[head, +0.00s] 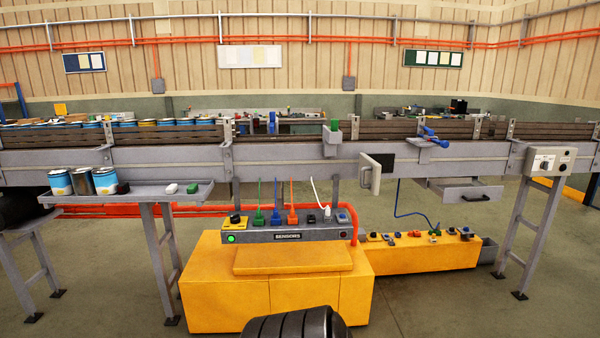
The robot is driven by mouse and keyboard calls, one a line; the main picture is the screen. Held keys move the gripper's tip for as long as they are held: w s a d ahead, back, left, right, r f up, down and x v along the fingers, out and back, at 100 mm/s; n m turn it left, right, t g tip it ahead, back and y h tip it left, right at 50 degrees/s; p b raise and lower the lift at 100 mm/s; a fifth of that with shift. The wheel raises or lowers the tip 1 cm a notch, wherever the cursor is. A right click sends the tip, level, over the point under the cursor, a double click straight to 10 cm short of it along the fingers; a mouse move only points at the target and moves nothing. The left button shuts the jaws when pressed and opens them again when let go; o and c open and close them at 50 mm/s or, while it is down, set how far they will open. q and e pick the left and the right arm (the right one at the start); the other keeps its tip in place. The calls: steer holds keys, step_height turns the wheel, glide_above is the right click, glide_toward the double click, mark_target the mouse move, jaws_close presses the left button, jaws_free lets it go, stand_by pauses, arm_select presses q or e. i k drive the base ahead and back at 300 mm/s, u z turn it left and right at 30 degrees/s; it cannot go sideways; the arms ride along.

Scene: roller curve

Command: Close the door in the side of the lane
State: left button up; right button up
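The door (374,175) is a small light grey panel in the near side of the lane (275,157). It stands open, swung out towards me. A dark opening (387,161) shows to its right in the lane's side wall. A pale handle (366,178) shows at the door's left part. Neither of my grippers is in view, so I cannot see where they are relative to the door.
An open drawer (472,191) juts out under the lane to the right of the door. A shelf (150,193) holds several cans at the left. A control box (550,160) hangs at the right.

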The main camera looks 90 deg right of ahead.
mark_target(369, 175)
steer(key=z, duration=3.8)
steer(key=k, duration=0.65)
steer(key=i, duration=0.6)
steer(key=u, duration=0.85)
steer(key=i, duration=1.45)
steer(key=z, duration=1.1)
steer(key=i, duration=0.45)
steer(key=z, duration=0.5)
